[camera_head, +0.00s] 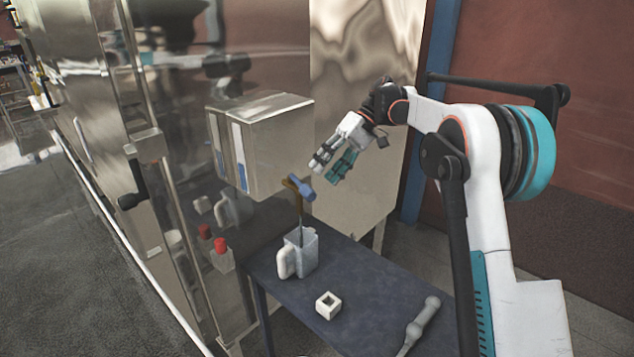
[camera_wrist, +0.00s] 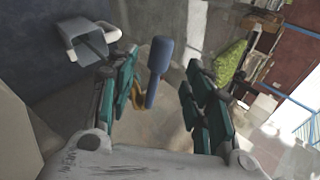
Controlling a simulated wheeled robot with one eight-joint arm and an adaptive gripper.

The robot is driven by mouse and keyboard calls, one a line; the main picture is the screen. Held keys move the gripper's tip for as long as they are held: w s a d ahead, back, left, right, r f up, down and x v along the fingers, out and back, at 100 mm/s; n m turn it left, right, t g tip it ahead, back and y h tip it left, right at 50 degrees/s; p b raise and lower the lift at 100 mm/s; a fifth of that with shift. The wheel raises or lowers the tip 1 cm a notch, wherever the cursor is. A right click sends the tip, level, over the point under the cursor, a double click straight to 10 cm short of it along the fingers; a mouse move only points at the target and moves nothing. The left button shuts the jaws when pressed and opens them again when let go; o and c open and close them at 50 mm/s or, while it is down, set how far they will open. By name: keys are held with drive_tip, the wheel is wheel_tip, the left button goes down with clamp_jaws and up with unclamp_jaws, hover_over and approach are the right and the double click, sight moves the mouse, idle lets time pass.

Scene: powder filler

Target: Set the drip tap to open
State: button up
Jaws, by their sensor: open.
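The drip tap has a blue handle (camera_head: 301,188) and a brown, brass-like body, in front of the steel machine and above a grey jug (camera_head: 303,250). In the wrist view the blue handle (camera_wrist: 158,65) stands upright in the picture between my fingers, with part of the yellowish body (camera_wrist: 138,97) behind it. My gripper (camera_head: 327,171) is open, with teal finger pads, just above and right of the handle in the head view. In the wrist view the gap of my gripper (camera_wrist: 162,85) looks empty around the handle; contact cannot be told.
The jug stands on a dark blue table (camera_head: 365,283) with a white square block (camera_head: 328,305) and a grey long-handled tool (camera_head: 423,318). A steel box (camera_head: 270,145) juts from the machine left of my gripper.

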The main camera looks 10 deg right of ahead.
drive_tip(key=shift+v, duration=2.75)
drive_tip(key=shift+s, duration=0.1)
drive_tip(key=s+f+m+t+h+b, duration=0.3)
drive_tip(key=s+m+t+h+b, duration=0.25)
drive_tip(key=s, duration=1.45)
drive_tip(key=s+d+f+t+h+b, duration=0.1)
drive_tip(key=s+d+f+t+b, duration=0.1)
drive_tip(key=s+f, duration=0.6)
drive_tip(key=s+d+f+t+h+b, duration=0.1)
drive_tip(key=s+d+f+t+b, duration=0.2)
drive_tip(key=s+f+b, duration=0.2)
drive_tip(key=s+f+n, duration=0.1)
drive_tip(key=s+f, duration=0.2)
drive_tip(key=s, duration=0.3)
drive_tip(key=shift+s+d+f+h+b, duration=0.25)
drive_tip(key=shift+d+f+h+b, duration=0.05)
drive_tip(key=shift+d+f+h, duration=0.1)
